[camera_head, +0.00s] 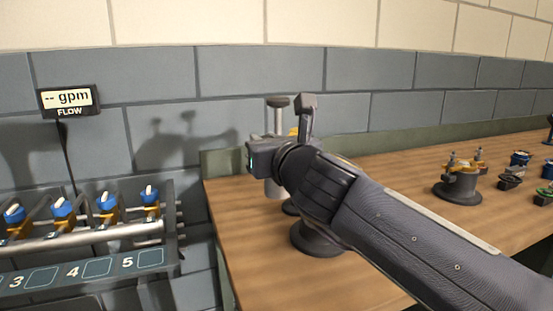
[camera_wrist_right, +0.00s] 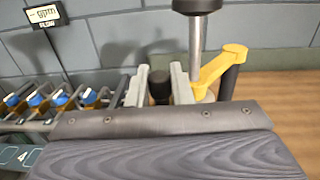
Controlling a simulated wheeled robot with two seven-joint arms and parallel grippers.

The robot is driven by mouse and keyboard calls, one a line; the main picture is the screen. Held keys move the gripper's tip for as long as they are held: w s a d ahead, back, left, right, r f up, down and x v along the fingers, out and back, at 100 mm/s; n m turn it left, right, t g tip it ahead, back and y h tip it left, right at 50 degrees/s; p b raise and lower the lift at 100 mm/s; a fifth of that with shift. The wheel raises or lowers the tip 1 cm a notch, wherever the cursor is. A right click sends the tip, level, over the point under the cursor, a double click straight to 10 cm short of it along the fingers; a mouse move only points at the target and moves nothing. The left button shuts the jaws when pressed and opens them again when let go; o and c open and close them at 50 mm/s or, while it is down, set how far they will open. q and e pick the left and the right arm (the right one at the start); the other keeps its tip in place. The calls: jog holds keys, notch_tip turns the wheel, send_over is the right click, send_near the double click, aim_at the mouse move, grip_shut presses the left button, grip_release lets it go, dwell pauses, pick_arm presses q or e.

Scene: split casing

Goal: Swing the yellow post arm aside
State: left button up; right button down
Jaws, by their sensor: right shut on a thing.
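The yellow post arm (camera_wrist_right: 222,68) shows in the right wrist view, slanting down behind my right finger beside a steel post (camera_wrist_right: 197,38) with a dark top. In the head view only a bit of yellow (camera_head: 293,131) shows behind my wrist, and the steel post's dark cap (camera_head: 278,101) stands above. My right gripper (camera_wrist_right: 160,88) is shut on a dark knob (camera_wrist_right: 160,92) between its fingers. Whether the knob joins the yellow arm is hidden. My left gripper is not in view.
A wooden bench (camera_head: 400,165) runs right, with a yellow-topped fixture (camera_head: 459,184) and small coloured parts on it. A dark round base (camera_head: 318,240) sits under my forearm. A valve rack (camera_head: 85,236) and flow display (camera_head: 68,99) are at left. A wall stands behind.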

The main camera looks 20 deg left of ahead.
jog(key=w+a+m+t+h+p, duration=0.3)
jog(key=a+m+h, duration=0.2)
jog(key=a+h, duration=0.2)
jog(key=shift+a+m+t+h+p, duration=0.3)
jog(key=shift+a+t+h+p, duration=0.1)
jog(key=shift+a, duration=0.5)
jog(key=c, duration=1.3)
grip_release()
jog(key=shift+a, duration=0.15)
jog(key=shift+c, duration=0.2)
